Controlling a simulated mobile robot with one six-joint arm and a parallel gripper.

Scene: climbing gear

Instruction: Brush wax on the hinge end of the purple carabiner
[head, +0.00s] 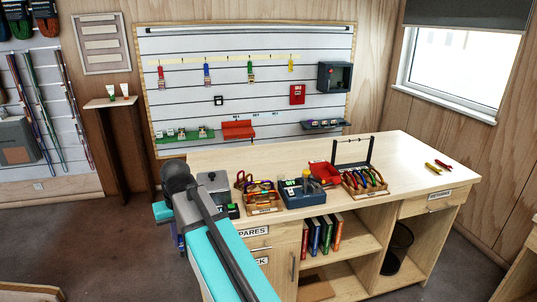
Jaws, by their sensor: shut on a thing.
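My teal and black arm (225,250) rises from the bottom edge and bends at a dark joint near the left end of the workbench. My gripper does not show; it is out of sight beyond the arm. A wooden tray of coloured carabiner-like pieces (262,209) stands on the bench, with another such tray (365,193) further right. I cannot pick out the purple carabiner or its hinge end. A dark blue box (302,199) with small items on top sits between the trays. I cannot make out the wax or a brush.
The workbench (410,155) has free room at the back and right. A red bin (325,173), a black wire stand (353,152) and red and yellow pieces (438,166) are on it. A grey box (213,184) stands close to my arm. Gear hangs on the slatted wall panel (270,75).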

